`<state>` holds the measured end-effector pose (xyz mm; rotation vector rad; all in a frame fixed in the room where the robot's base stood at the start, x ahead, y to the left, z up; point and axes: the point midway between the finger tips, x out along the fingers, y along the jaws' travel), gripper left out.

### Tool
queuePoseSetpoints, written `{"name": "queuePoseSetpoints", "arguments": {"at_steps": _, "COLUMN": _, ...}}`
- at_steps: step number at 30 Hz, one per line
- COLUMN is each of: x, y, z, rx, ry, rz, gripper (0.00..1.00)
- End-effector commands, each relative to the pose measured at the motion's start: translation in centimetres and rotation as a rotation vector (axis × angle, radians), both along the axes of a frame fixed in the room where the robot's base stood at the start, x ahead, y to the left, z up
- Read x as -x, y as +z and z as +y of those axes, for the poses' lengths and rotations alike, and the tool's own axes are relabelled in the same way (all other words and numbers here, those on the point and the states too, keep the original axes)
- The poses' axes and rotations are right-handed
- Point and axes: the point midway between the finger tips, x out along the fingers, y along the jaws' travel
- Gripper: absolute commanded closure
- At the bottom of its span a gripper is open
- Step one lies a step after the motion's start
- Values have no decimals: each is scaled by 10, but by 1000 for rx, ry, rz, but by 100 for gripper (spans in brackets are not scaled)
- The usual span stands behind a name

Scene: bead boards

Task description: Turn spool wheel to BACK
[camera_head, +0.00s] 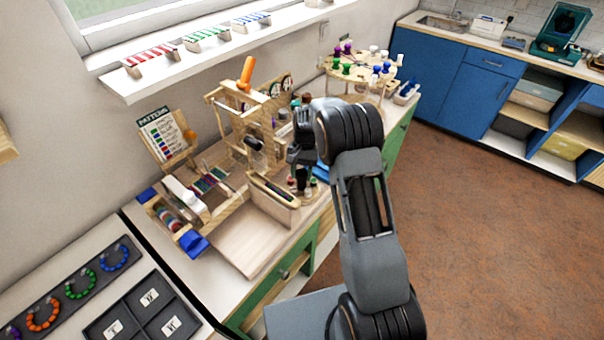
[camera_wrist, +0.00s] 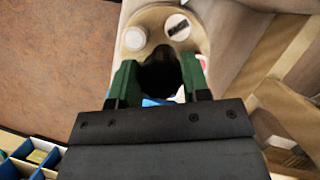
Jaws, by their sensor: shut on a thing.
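A round wooden wheel with small spools, which looks like the spool wheel (camera_wrist: 150,17), lies under my gripper in the wrist view. Two pale spool tops (camera_wrist: 134,38) show on it, one with a dark mark. My gripper (camera_wrist: 160,78) has its green fingertips on either side of a dark spool (camera_wrist: 160,70) and is shut on it. In the head view my gripper (camera_head: 303,160) points down over this wheel, beside the wooden loom (camera_head: 270,110). My arm and gripper hide much of the wheel, and I cannot read any BACK mark.
A larger round wooden stand (camera_head: 345,80) with coloured spools stands behind my gripper. A wooden bead loom frame (camera_head: 225,190) and a pattern card (camera_head: 166,137) are to the left. A blue tray with compartments (camera_wrist: 28,155) shows low in the wrist view. Open floor lies right.

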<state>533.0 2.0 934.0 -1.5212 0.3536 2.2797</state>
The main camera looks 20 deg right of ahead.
Motion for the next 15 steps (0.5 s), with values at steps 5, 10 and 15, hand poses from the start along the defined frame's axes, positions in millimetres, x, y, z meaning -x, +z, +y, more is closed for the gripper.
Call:
{"name": "queuePoseSetpoints", "arguments": {"at_steps": 5, "x": -1, "y": 1, "z": 0, "rx": 0, "ry": 51, "rz": -3, "gripper": 81}}
{"name": "queuePoseSetpoints", "arguments": {"at_steps": 10, "x": -1, "y": 1, "z": 0, "rx": 1, "ry": 74, "rz": -4, "gripper": 81}}
{"name": "queuePoseSetpoints", "arguments": {"at_steps": 15, "x": -1, "y": 1, "z": 0, "rx": 1, "ry": 81, "rz": -4, "gripper": 81}}
